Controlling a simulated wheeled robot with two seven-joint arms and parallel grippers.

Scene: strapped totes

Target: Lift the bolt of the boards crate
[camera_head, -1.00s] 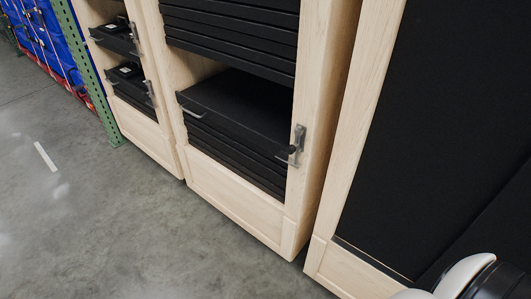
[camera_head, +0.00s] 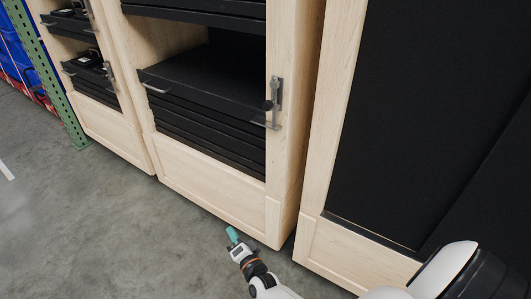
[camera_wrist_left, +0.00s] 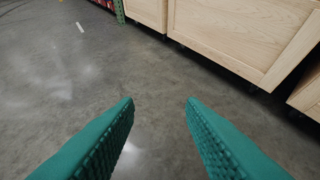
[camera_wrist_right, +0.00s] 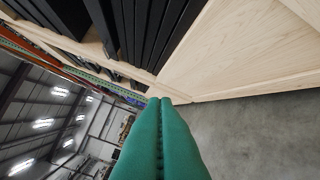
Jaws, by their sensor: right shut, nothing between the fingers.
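The boards crate (camera_head: 215,186) is a pale wooden crate holding black boards (camera_head: 185,135) in the middle of the head view. A metal bolt (camera_head: 274,103) with a dark knob sits on its right post. My right gripper (camera_head: 231,235) is low, in front of the crate's bottom panel and well below the bolt. It is shut and empty; its teal fingers (camera_wrist_right: 163,103) meet in the right wrist view, with boards and a wooden panel beyond. My left gripper (camera_wrist_left: 160,104) shows only in the left wrist view, open and empty above the floor.
Another wooden crate (camera_head: 104,115) with black contents and a similar bolt stands at left beside a green rack post (camera_head: 58,88). A taller crate (camera_head: 328,130) with a black panel stands close at right. The grey floor (camera_head: 80,225) in front is clear.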

